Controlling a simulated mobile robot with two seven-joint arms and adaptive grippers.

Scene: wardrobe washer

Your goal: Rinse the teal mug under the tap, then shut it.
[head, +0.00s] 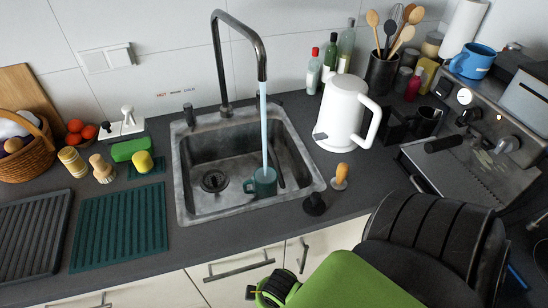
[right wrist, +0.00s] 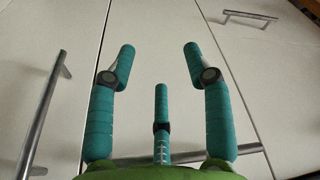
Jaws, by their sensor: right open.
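The teal mug (head: 264,181) stands in the right part of the sink (head: 185,205), its handle towards the left. A pale blue stream of water (head: 264,130) falls from the tap's tall curved spout (head: 262,62) into or onto the mug. A small dark upright piece (head: 189,115), perhaps the tap's lever, stands left of the spout's base. My right gripper (right wrist: 159,50) is open and empty, with teal fingers spread in front of the cabinet doors. In the head view it is low at the front, below the counter edge and apart from the mug. My left gripper is not in view.
A white kettle (head: 342,112) stands right of the sink, with an orange-topped brush (head: 340,176) and a black stopper-like piece (head: 315,204) near the front edge. A coffee machine (head: 470,150) fills the right. Cabinet handles (head: 240,270) stick out near my right gripper.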

